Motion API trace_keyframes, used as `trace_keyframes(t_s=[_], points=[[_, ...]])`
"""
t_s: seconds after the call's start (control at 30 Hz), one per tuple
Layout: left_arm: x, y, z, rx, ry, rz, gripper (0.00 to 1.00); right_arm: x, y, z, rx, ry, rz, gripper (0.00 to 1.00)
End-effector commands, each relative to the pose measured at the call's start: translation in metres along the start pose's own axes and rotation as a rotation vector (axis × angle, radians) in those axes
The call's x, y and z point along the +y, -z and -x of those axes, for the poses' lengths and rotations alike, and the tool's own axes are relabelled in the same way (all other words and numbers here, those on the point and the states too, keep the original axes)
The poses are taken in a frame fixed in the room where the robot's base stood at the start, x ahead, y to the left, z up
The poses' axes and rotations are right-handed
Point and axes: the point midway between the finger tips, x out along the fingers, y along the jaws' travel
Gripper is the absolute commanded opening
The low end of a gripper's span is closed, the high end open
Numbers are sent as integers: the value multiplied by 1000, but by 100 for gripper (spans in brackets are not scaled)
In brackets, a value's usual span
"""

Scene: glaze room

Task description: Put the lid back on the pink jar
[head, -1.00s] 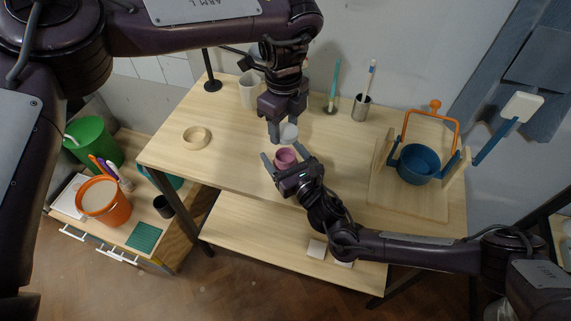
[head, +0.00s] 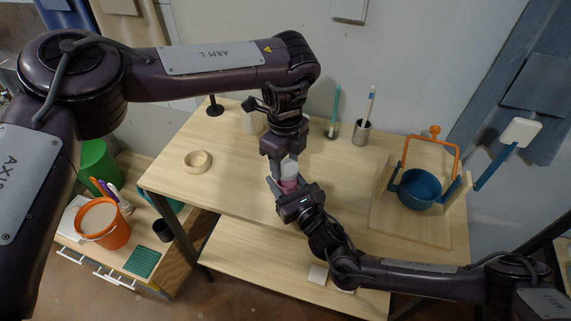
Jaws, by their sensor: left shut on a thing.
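The small pink jar (head: 289,184) stands upright near the front edge of the wooden table (head: 225,180). My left gripper (head: 287,161) points down from above and is shut on the white lid (head: 290,169). The lid is right over the jar's mouth and hides it; I cannot tell whether lid and jar touch. My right gripper (head: 288,187) comes from the front at jar height, one finger showing just left of the jar. Its other finger is mostly hidden, so I cannot tell whether it grips the jar.
A wooden ring (head: 197,161) lies at left on the table. A white cup (head: 250,122) is partly hidden behind my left gripper. A brush holder (head: 361,133) stands at the back. A blue pot (head: 419,188) with an orange handle sits at right. The table's left middle is clear.

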Motion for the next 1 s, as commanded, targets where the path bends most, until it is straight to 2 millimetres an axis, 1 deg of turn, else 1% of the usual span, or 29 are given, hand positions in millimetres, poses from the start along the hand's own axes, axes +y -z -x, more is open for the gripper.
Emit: trace_keyframes(t_s=[0.03, 0.13, 0.67, 1.0], points=[[0, 0, -7, 2, -1, 1, 29, 0, 0, 0, 0, 0, 0, 7], [0, 0, -14, 1, 1, 0, 29, 0, 0, 0, 0, 0, 1, 7], [0, 0, -16, 0, 1, 0, 29, 0, 0, 0, 0, 0, 1, 7], [0, 0, -32, 0, 0, 0, 29, 0, 0, 0, 1, 0, 1, 7]])
